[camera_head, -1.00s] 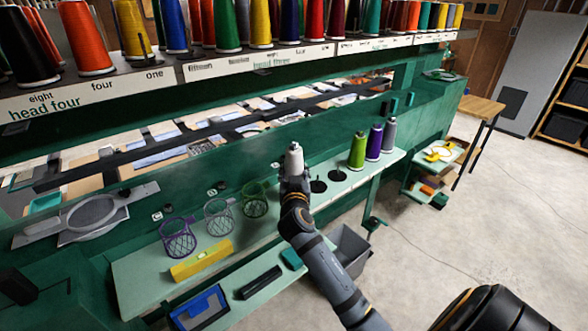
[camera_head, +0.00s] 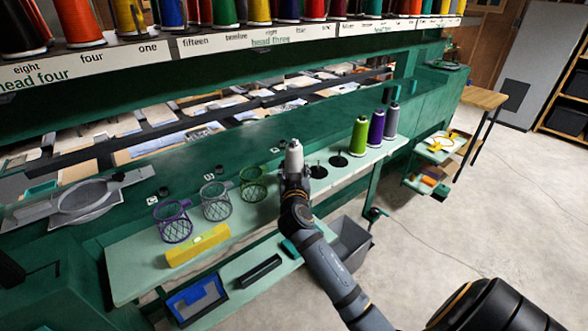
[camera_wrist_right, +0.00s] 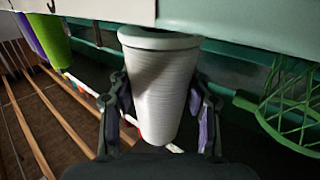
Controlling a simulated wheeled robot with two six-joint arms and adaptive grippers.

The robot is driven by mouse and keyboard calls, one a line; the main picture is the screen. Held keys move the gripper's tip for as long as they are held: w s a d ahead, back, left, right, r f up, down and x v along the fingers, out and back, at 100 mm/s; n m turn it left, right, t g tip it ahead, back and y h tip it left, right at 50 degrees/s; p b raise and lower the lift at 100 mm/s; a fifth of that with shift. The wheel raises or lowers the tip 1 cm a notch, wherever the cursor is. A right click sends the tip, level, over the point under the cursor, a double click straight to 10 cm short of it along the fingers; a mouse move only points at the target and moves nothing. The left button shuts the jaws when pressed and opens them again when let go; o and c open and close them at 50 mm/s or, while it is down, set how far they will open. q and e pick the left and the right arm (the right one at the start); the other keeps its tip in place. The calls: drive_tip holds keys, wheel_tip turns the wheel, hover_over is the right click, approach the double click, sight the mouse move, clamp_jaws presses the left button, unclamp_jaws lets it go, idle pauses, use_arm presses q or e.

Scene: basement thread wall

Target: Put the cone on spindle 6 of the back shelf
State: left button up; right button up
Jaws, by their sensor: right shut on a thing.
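The white cone (camera_head: 294,158) is upright in my right gripper (camera_head: 294,180), over the pale green shelf. In the right wrist view the white cone (camera_wrist_right: 158,85) fills the middle, with the fingers (camera_wrist_right: 160,115) closed on both its sides. Just right of it in the head view are two empty black spindles, one nearer (camera_head: 318,171) and one farther (camera_head: 338,160). Beyond them stand a green cone (camera_head: 359,134), a purple cone (camera_head: 376,128) and a grey cone (camera_head: 392,121). No spindle number is readable on this shelf. My left gripper does not show.
The upper rack (camera_head: 255,45) holds many cones. A grey bin (camera_head: 350,243) stands below the shelf.

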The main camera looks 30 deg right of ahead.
drive_tip(key=shift+f, duration=0.15)
drive_tip(key=shift+f+b, duration=0.15)
drive_tip(key=shift+b, duration=0.2)
drive_tip(key=o, duration=1.3)
drive_tip(key=shift+o, duration=0.2)
drive_tip(key=v, duration=0.7)
drive_tip(key=shift+s+a, duration=0.2)
drive_tip(key=shift+s, duration=0.05)
